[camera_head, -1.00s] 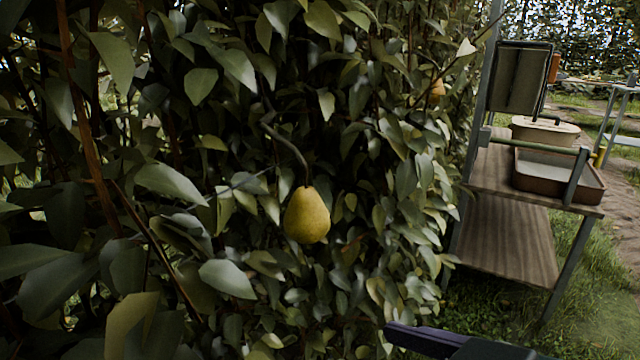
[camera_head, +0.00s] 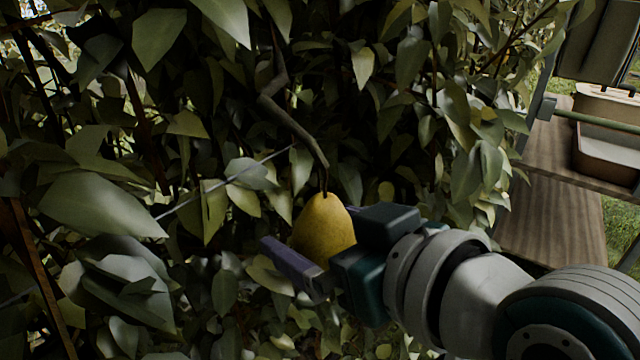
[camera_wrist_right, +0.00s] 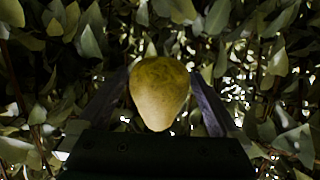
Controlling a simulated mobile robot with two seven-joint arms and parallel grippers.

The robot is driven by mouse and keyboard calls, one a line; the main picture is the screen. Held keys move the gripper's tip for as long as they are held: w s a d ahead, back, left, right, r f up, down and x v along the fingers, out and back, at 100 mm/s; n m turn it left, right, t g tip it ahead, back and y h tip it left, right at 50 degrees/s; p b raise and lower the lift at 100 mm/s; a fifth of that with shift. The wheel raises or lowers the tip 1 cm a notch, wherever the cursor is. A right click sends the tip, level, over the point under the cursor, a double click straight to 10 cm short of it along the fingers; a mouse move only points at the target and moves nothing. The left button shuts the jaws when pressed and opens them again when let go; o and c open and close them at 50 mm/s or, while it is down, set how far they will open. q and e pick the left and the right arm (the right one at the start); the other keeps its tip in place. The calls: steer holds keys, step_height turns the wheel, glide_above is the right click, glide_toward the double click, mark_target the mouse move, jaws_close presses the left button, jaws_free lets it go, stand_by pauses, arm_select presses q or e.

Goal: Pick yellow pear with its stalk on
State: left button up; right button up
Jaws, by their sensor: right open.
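The yellow pear (camera_head: 324,228) hangs upright by its stalk (camera_head: 325,184) from a brown branch in the head view. My right gripper (camera_head: 300,228) has come in from the right, with its jaws open and one finger on the near side of the pear. The other finger is mostly hidden behind the pear. In the right wrist view the pear (camera_wrist_right: 160,92) sits between the two open fingers, with a narrow gap visible on each side. Whether a finger touches it cannot be told. My left gripper is not in view.
The bare branch (camera_head: 290,115) runs down to the stalk. A wooden bench (camera_head: 550,215) with a tray (camera_head: 603,150) stands at the right, behind my right arm.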

steer(key=shift+w+a+f, duration=0.2)
steer(key=shift+w+a, duration=0.15)
steer(key=shift+w, duration=0.15)
steer(key=c, duration=1.4)
steer(key=shift+s+r+g+p, duration=0.2)
steer(key=shift+g+p, duration=0.1)
steer(key=shift+p, duration=0.55)
steer(key=shift+s+f+m+g+p, duration=0.15)
steer(key=shift+s+m+g+p, duration=0.15)
steer(key=shift+p, duration=0.6)
steer(key=shift+f, duration=0.1)
